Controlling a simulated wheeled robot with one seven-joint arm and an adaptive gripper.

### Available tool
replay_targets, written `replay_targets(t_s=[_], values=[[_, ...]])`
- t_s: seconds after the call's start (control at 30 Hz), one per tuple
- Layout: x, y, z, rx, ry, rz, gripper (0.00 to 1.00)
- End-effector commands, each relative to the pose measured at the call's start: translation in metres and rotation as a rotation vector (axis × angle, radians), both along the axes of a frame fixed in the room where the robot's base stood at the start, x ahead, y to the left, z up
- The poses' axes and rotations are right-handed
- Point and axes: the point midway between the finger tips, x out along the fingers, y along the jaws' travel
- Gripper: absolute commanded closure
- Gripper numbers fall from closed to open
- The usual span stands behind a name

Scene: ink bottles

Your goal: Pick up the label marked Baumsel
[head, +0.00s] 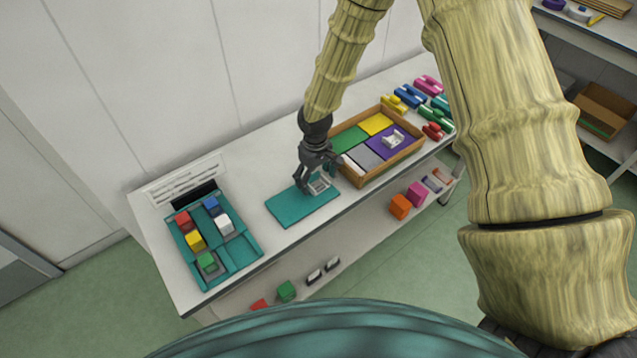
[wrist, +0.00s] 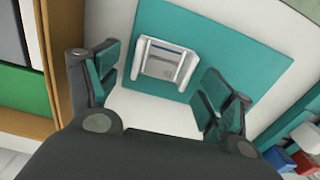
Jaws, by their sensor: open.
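A small white frame with a light label (wrist: 163,63) in it lies on a teal mat (wrist: 215,38). Its print is too small to read, so I cannot tell if it says Baumsel. In the head view the same label (head: 320,185) is at the mat's right end, partly hidden by my gripper (head: 312,184). In the wrist view my gripper (wrist: 157,80) is open and empty, with one finger on each side of the label's near part. I see no finger touching it. A similar white piece (head: 393,139) sits on a purple panel in the wooden tray.
The wooden tray (head: 349,179) with coloured panels stands close to the right of my gripper. A teal tray (head: 234,262) with coloured blocks is at the left, with a white sign (head: 186,181) behind it. Several coloured pieces lie at the far right. The table behind the mat is clear.

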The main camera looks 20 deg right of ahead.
Motion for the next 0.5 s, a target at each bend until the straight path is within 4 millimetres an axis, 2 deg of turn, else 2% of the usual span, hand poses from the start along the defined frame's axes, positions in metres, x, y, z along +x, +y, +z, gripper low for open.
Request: replay_targets(t_s=[0.27,0.33,0.5], values=[[0.0001,-0.0001,-0.0016,0.000,-0.001,0.000,0.20],[0.0001,-0.0001,-0.0016,0.000,0.000,-0.001,0.32],[0.0001,-0.0002,-0.0015,0.000,0.000,-0.001,0.55]])
